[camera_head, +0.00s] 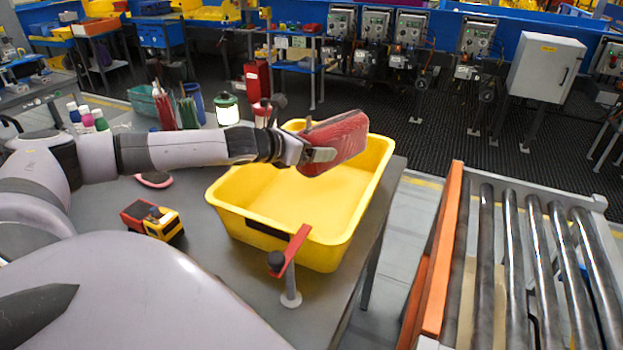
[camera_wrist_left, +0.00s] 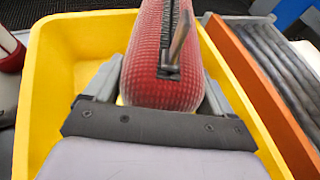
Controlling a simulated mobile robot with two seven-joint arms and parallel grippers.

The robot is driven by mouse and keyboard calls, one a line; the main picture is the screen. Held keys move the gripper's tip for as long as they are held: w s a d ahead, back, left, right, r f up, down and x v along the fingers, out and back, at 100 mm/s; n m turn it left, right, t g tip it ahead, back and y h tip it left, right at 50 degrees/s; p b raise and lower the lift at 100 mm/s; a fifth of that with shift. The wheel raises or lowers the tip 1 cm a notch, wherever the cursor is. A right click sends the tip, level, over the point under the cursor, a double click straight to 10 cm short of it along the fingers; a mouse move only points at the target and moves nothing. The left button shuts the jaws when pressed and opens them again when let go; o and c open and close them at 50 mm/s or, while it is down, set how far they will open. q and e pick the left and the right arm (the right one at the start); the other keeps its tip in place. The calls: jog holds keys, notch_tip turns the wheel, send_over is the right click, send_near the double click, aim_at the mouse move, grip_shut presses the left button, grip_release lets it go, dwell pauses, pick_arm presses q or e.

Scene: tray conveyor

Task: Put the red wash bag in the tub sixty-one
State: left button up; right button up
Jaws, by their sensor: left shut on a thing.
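The red wash bag (camera_head: 338,139) is held in my left gripper (camera_head: 318,155), above the back part of the yellow tub (camera_head: 228,206). In the left wrist view the bag (camera_wrist_left: 161,93) shows its mesh side and dark zip between the two fingers of the left gripper (camera_wrist_left: 160,85), with the yellow tub (camera_wrist_left: 48,75) below and around it. The tub looks empty where I can see inside. A dark label sits on its near wall, but I cannot read a number. My right gripper is not in view.
A tape measure (camera_head: 152,220), a red-and-grey stand (camera_head: 290,262), a lantern (camera_head: 227,110) and several bottles (camera_head: 86,116) stand on the grey table around the tub. A roller conveyor (camera_head: 515,265) with an orange side rail runs at the right, across a gap.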

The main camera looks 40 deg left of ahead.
pick_arm(q)
notch_tip(320, 180, down, 9)
jog(key=shift+r, duration=0.1)
dwell(0.5)
jog(key=o, duration=1.3)
jog(key=shift+b+v, duration=0.5)
jog(key=shift+v, duration=1.55)
jog(key=v, duration=0.3)
jog(key=shift+s, duration=0.2)
